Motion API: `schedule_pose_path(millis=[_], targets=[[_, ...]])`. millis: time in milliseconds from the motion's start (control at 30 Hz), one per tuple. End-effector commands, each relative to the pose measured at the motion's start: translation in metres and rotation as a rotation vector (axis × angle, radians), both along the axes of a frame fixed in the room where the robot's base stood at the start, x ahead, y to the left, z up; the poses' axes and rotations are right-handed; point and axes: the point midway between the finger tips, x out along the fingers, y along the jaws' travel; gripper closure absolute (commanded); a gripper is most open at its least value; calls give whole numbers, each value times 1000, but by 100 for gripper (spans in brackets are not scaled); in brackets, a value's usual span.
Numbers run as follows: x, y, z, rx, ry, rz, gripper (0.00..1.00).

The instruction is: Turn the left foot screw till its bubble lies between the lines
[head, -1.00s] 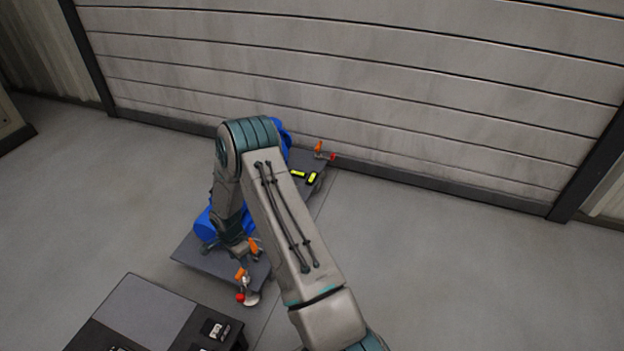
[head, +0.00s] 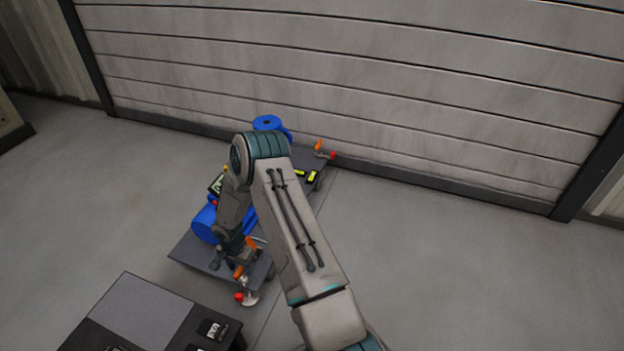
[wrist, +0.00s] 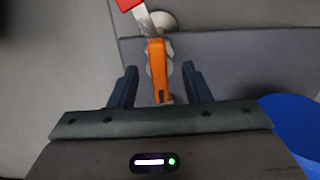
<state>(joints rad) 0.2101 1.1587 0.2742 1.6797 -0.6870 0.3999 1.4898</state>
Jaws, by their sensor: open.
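The dark skid plate (head: 195,258) has a foot screw at its near corner, with a red knob (head: 239,296), a pale round foot (head: 251,299) and an orange handle (head: 240,271). In the wrist view, the orange handle (wrist: 156,62) stands between the fingers of my open gripper (wrist: 159,70), with a gap on each side. The red part (wrist: 128,4) and pale foot (wrist: 163,19) lie beyond it. Two yellow level vials (head: 298,174) (head: 313,176) sit near the far end. Their bubbles are too small to tell. My arm covers part of the skid.
Blue machinery (head: 204,224) stands on the skid, just left of my wrist. Another orange handle (head: 318,145) and red knob (head: 332,155) are at the far corner. A dark bench (head: 135,310) is in front. The floor to the right is clear; a panelled wall (head: 400,90) closes the back.

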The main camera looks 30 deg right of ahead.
Motion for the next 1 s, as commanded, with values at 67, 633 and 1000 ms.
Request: schedule_pose_path(millis=[67,633,1000], targets=[[0,0,0,0,0,-1,56],[0,0,-1,-2,-1,-60,100],[1,0,1,1,-2,-254,100]])
